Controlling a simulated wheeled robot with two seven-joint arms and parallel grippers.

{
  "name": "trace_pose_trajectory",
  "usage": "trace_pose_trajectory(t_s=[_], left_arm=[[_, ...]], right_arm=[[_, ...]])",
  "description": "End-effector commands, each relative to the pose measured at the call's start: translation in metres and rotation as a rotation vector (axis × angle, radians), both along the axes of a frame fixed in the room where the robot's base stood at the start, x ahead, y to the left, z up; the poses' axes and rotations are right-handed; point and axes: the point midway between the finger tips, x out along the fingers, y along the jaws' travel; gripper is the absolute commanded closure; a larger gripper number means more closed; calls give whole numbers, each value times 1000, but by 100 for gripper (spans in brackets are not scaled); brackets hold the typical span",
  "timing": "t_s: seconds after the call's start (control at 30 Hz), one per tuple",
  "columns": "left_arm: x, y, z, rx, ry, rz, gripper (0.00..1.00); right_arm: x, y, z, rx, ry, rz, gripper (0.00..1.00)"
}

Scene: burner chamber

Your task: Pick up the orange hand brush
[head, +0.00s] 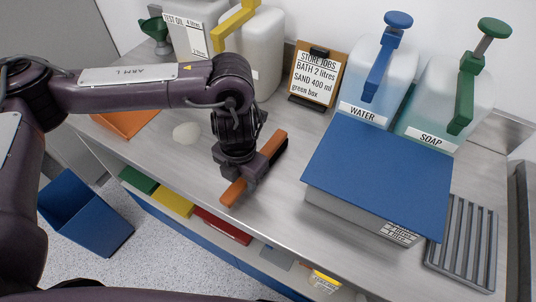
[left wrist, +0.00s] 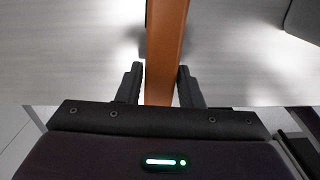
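The orange hand brush (head: 233,192) lies on the grey worktop in the head view, slanting from lower left to upper right. My left gripper (head: 248,178) is over its middle and hides that part. In the left wrist view the brush's orange body (left wrist: 166,45) runs between the two fingers of my left gripper (left wrist: 161,85). The fingers stand apart, one on each side, with what look like narrow gaps to the brush. Contact with the brush cannot be made out. My right gripper is not in view.
A blue-lidded box (head: 375,170) stands right of the brush, with a metal rack (head: 464,240) beyond it. Pump containers labelled water (head: 362,112) and soap (head: 431,138) and a job sign (head: 317,75) stand behind. A whitish round item (head: 187,133) lies left of my gripper. The worktop's front edge is close.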

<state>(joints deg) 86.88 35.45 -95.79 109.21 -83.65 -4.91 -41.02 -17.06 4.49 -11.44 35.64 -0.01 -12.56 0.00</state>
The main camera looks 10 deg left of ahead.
Motion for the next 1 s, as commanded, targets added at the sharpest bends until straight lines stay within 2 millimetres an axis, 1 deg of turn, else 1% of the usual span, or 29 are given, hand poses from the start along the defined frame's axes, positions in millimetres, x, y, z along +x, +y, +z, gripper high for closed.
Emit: trace_pose_trajectory(t_s=[0.03,0.23,0.5,0.67,0.77,0.87,1.0], left_arm=[[0,0,0,0,0,0,73],[0,0,0,0,0,0,100],[0,0,1,0,-1,0,100],[1,0,10,-1,-4,-1,100],[2,0,23,-1,-6,-2,100],[2,0,44,0,-9,-2,100],[3,0,83,0,-11,-2,100]], right_arm=[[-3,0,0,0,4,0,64],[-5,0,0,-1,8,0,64],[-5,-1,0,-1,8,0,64],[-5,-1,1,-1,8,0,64],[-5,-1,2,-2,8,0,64],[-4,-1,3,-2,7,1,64],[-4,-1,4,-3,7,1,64]])
